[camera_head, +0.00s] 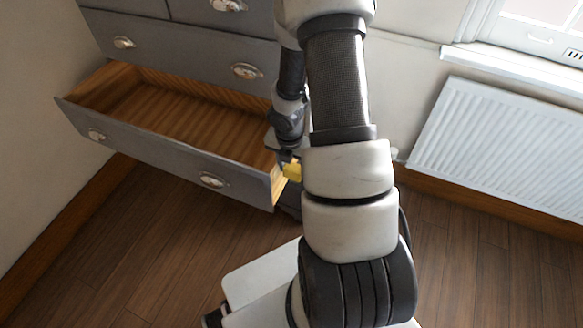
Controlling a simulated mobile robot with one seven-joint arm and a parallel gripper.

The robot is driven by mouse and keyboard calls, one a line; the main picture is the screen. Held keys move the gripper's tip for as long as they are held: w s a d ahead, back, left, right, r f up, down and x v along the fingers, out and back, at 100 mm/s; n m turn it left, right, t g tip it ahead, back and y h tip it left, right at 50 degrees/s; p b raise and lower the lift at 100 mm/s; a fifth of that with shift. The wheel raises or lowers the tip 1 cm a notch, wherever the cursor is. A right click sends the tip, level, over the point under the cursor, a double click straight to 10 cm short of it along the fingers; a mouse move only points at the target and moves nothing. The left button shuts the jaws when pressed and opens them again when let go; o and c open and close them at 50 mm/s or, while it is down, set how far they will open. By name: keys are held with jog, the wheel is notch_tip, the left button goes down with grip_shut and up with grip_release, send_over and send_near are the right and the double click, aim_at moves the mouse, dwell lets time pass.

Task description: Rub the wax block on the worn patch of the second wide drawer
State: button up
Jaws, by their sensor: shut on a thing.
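The grey chest of drawers has an open wide drawer (160,150), pulled well out and empty inside, with bare striped wood. Above it is a shut wide drawer (185,55). A yellow block (292,171), which looks like the wax block, shows at the right side of the open drawer, near its front right corner. My gripper (287,157) is shut on it, mostly hidden behind my arm. I cannot tell whether the block touches the drawer side. No worn patch can be made out; the drawer's right side is partly hidden by my arm.
A white radiator (505,145) is on the wall at the right, under a window sill (515,70). A wall stands close at the left of the chest. The wooden floor (150,240) in front of the drawer is clear.

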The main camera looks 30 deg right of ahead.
jog(key=shift+w+d+p, duration=1.25)
jog(key=shift+d+p, duration=0.15)
jog(key=shift+p, duration=0.25)
jog(key=w+d+p, duration=0.4)
jog(key=d+p, duration=0.1)
jog(key=p, duration=0.1)
jog(key=shift+w+d, duration=0.15)
jog(key=shift+d, duration=0.2)
